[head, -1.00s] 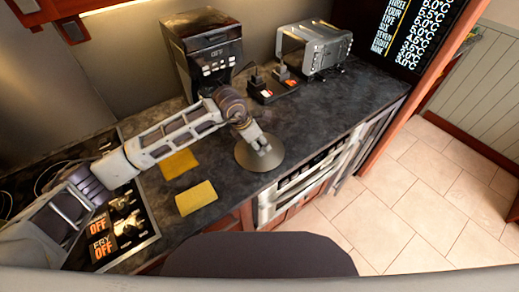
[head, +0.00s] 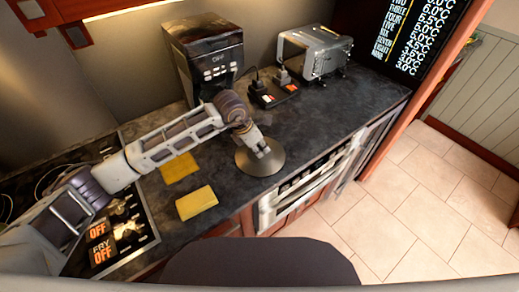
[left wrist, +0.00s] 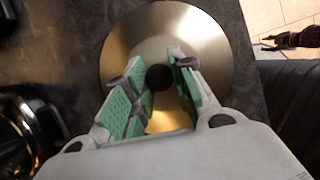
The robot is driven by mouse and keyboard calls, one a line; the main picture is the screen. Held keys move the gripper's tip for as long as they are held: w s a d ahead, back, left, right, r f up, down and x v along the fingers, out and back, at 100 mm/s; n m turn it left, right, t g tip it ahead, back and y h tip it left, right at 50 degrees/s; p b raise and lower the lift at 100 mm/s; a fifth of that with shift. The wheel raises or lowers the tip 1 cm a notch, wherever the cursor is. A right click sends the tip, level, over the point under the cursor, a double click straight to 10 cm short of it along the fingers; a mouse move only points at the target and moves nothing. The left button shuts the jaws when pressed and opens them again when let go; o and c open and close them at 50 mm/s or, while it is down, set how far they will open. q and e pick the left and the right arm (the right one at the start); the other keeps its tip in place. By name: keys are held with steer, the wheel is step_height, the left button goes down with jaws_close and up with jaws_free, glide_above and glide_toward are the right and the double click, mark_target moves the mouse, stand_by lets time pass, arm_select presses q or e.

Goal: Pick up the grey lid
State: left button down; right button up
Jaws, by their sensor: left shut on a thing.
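The grey lid (head: 272,164) is a round disc lying on the dark counter near its front edge in the head view. It also shows from above in the left wrist view (left wrist: 210,40), with a black knob (left wrist: 158,78) at its middle. My left gripper (head: 264,153) points down over the lid's centre. In the left wrist view its green-padded fingers (left wrist: 160,82) stand on both sides of the knob and are shut on it. The lid appears to rest on the counter, though any small gap under it cannot be told. My right gripper is not in view.
Two yellow sponges, one nearer (head: 196,203) and one farther (head: 180,167), lie left of the lid. A black coffee machine (head: 205,55), a power strip (head: 274,94) and a silver toaster (head: 315,53) stand behind. The counter (head: 325,115) right of the lid is clear.

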mark_target(260, 148)
arm_select(q)
step_height(260, 148, up, 10)
steer(key=b, duration=0.1)
steer(key=shift+b, duration=0.4)
stand_by(0.6)
steer(key=shift+s+d+f, duration=0.1)
